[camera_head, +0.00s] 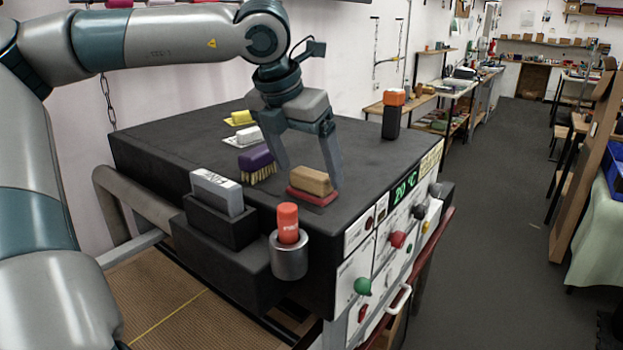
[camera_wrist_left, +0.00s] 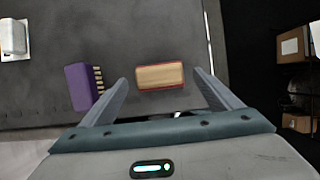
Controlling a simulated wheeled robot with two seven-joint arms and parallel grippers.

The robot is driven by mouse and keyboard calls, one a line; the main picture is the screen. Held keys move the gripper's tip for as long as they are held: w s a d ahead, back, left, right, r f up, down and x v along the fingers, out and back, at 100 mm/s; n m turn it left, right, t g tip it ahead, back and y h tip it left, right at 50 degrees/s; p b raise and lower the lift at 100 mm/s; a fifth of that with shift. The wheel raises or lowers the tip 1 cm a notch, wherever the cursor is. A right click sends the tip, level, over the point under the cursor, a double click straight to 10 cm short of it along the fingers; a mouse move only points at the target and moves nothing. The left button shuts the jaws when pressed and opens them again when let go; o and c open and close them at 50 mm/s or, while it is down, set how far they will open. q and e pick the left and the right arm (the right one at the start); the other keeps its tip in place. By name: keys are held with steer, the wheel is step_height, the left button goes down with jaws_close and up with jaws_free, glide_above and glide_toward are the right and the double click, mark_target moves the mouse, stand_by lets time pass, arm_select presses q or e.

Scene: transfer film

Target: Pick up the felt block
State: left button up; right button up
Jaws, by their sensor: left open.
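The felt block (camera_head: 311,181) looks like a tan block with a red layer under it. It lies on the dark top of the machine, close to its front edge. It also shows in the left wrist view (camera_wrist_left: 160,76), lying between the two finger lines. My left gripper (camera_head: 310,176) is open above the block, with its fingers pointing down, one to each side of it. I see no finger touching the block. My right gripper is in neither view.
A purple brush (camera_head: 256,158) lies just left of the block, near one finger. A white block (camera_head: 248,134) and a yellow block (camera_head: 242,118) lie farther back. An orange-topped dark block (camera_head: 392,113) stands at the right. A grey holder (camera_head: 289,256) with an orange stick stands at the front.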

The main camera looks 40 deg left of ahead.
arm_select(q)
steer(key=shift+p+x, duration=0.3)
steer(key=shift+x, duration=0.6)
steer(key=shift+w+f, duration=0.1)
steer(key=shift+f, duration=0.35)
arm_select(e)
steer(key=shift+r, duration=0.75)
arm_select(q)
steer(key=shift+a, duration=0.1)
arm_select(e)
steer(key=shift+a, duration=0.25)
arm_select(q)
steer(key=c, duration=1.1)
steer(key=shift+o, duration=0.2)
steer(key=shift+r, duration=0.15)
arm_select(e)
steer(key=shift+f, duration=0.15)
